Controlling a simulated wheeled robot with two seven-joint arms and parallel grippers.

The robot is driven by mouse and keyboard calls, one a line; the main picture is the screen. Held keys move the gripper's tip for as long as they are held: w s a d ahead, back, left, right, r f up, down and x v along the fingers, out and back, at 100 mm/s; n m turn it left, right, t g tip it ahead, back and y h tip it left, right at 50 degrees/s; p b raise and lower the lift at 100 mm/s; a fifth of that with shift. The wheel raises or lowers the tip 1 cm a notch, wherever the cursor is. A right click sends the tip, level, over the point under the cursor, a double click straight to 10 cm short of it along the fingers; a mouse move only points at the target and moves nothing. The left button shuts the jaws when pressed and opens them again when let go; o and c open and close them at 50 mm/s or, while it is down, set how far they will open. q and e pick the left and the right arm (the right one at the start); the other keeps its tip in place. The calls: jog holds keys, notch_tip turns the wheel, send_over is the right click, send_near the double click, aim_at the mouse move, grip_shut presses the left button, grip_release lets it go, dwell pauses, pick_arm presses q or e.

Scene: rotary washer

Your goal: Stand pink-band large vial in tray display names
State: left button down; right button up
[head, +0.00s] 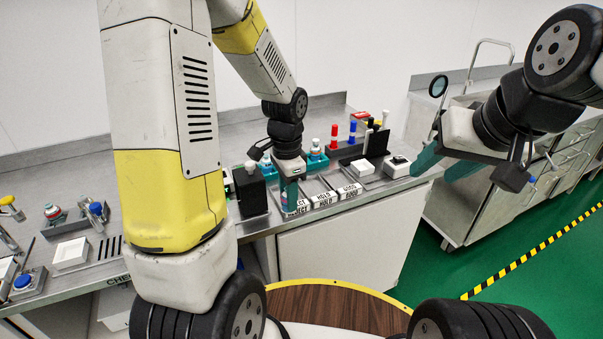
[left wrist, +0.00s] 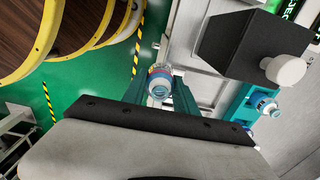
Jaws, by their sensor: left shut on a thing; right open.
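The vial's band is mostly hidden by the fingers. In the head view this gripper points down over the left end of the labelled trays (head: 325,201), which seem to read REJECT, HOLD and a third word hard to read. A display (left wrist: 292,10) in the left wrist view shows partly cut-off green letters resembling REJECT. My right gripper (head: 430,174) is open and empty, held at the right above the floor.
A black box with a white knob (head: 250,190) stands close left of my left gripper. Teal holders with vials (head: 317,160) stand behind it. Red, blue and dark capped items stand in a dark rack (head: 345,150).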

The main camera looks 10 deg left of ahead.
pick_arm(q)
jog(key=w+a, duration=0.1)
jog(key=w, duration=0.2)
jog(key=w+a, duration=0.1)
jog(key=w, duration=0.3)
jog(key=w+f, duration=0.1)
jog(key=w, duration=0.2)
jog(key=shift+w+a, duration=0.15)
jog(key=shift+a, duration=0.25)
jog(key=shift+w+f, duration=0.2)
jog(key=shift+f, duration=1.55)
jog(key=c, duration=1)
grip_release()
jog(key=shift+f, duration=0.15)
jog(key=shift+o, duration=0.2)
